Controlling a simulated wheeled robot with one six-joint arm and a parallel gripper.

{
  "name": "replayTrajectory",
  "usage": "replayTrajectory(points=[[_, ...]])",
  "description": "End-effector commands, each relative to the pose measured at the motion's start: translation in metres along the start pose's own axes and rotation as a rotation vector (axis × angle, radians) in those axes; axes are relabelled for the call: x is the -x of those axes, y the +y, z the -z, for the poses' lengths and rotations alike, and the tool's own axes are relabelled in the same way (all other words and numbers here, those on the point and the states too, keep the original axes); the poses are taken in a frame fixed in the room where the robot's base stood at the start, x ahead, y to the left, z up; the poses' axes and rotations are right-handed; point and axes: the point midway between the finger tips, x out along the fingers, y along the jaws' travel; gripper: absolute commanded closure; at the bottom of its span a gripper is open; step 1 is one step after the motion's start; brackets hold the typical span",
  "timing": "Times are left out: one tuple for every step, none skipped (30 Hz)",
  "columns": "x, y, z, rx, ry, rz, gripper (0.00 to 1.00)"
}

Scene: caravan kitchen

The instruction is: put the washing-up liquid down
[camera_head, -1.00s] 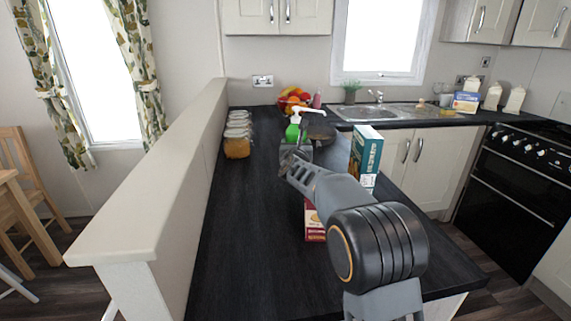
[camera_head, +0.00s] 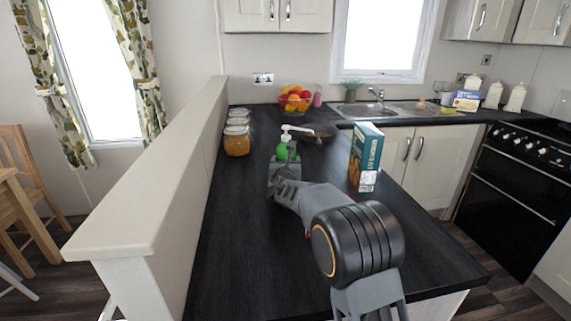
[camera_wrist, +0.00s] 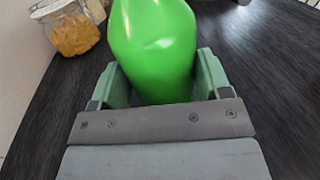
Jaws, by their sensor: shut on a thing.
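The washing-up liquid is a green bottle (camera_head: 282,152) with a white pump top, upright over the dark worktop (camera_head: 235,235). In the wrist view the green bottle (camera_wrist: 155,45) fills the space between the two green finger pads. My gripper (camera_head: 284,165) is shut on it; the wrist view also shows my gripper (camera_wrist: 160,88) with a finger on each side. The bottle's base is hidden behind the gripper, so I cannot tell whether it touches the worktop.
Several jars (camera_head: 237,140) stand along the low wall at the left. A teal box (camera_head: 366,157) stands to the right. A dark pan (camera_head: 320,131) and a fruit bowl (camera_head: 295,100) are behind the bottle. The worktop's left front is clear.

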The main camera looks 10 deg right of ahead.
Motion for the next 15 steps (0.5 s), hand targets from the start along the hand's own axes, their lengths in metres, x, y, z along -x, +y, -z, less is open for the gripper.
replayTrajectory(points=[[0.0, -0.0001, -0.002, 0.0, -0.004, 0.0, 0.67], [0.0, 0.0, -0.002, 0.0, -0.004, 0.0, 0.67], [0.0, -0.0001, -0.0016, 0.0, -0.004, 0.0, 0.67], [0.0, 0.0, -0.0011, 0.0, -0.004, 0.0, 0.67], [0.0, 0.0, -0.0003, 0.0, -0.004, 0.0, 0.67], [0.0, 0.0, 0.0009, 0.0, -0.004, 0.0, 0.67], [0.0, 0.0, 0.0017, 0.0, -0.004, 0.0, 0.67], [0.0, 0.0, 0.0024, 0.001, 0.0, 0.0, 0.28], [0.0, 0.0, 0.0018, 0.001, 0.0, 0.0, 0.24], [0.0, 0.0, 0.0018, 0.001, 0.0, 0.0, 0.21], [0.0, 0.0, 0.0018, 0.001, 0.0, 0.0, 0.18], [0.0, 0.0, 0.0018, 0.001, 0.0, 0.0, 0.14], [0.0, 0.0, 0.0018, 0.001, 0.0, 0.0, 0.11], [0.0, 0.0, 0.0018, 0.001, 0.0, 0.0, 0.08], [0.0, 0.0, 0.0018, 0.001, 0.0, 0.0, 0.05]])
